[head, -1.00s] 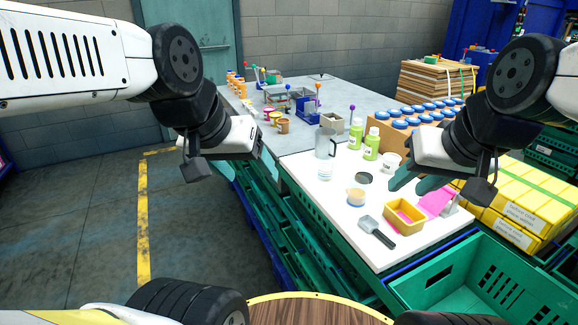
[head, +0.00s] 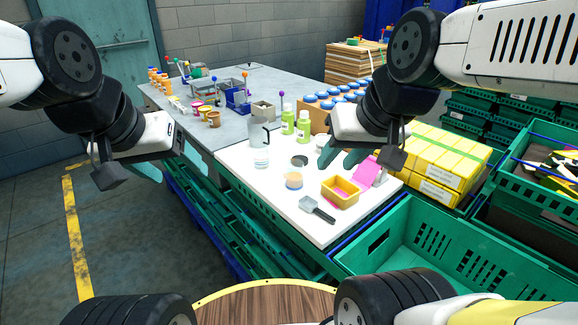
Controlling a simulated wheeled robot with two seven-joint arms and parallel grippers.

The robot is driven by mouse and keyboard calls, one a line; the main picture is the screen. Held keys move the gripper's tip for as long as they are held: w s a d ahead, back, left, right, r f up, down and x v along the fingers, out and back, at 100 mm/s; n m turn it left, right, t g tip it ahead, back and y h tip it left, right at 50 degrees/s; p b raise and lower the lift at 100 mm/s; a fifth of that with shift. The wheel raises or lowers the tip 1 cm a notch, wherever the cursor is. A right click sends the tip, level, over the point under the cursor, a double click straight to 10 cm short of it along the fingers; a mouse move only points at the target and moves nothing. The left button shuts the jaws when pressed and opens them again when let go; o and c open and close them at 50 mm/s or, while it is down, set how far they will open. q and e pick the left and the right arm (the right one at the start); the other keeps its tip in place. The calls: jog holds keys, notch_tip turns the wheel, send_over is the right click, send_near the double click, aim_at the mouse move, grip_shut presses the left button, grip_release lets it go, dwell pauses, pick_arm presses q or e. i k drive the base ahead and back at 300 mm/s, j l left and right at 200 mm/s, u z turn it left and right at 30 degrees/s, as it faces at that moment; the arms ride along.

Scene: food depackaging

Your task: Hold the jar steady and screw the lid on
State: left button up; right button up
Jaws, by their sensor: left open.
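A small clear jar with beige contents (head: 294,181) stands upright on the white worktop, with no lid visible on it. A dark round lid-like disc (head: 299,161) lies flat just behind it. My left gripper (head: 172,164) is open and empty, left of the white worktop and well apart from the jar. My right gripper (head: 340,159) hangs above the worktop, to the right of the disc and jar. Its teal fingers look apart with nothing between them.
A clear pitcher (head: 259,139), green bottles (head: 303,126), a yellow tray (head: 340,194) and a grey scoop (head: 318,210) share the white worktop (head: 250,180). Blue-lidded jars (head: 327,104) fill a box behind. A green crate (head: 435,235) stands at the front right.

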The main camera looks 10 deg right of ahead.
aim_at(294, 178)
jog(key=i+j+z, duration=0.2)
jog(key=j, duration=0.15)
jog(key=j+z, duration=0.15)
jog(key=j, duration=0.25)
jog(key=i+j+z, duration=0.2)
jog(key=j, duration=0.2)
jog(key=j+z, duration=0.2)
jog(key=j, duration=0.25)
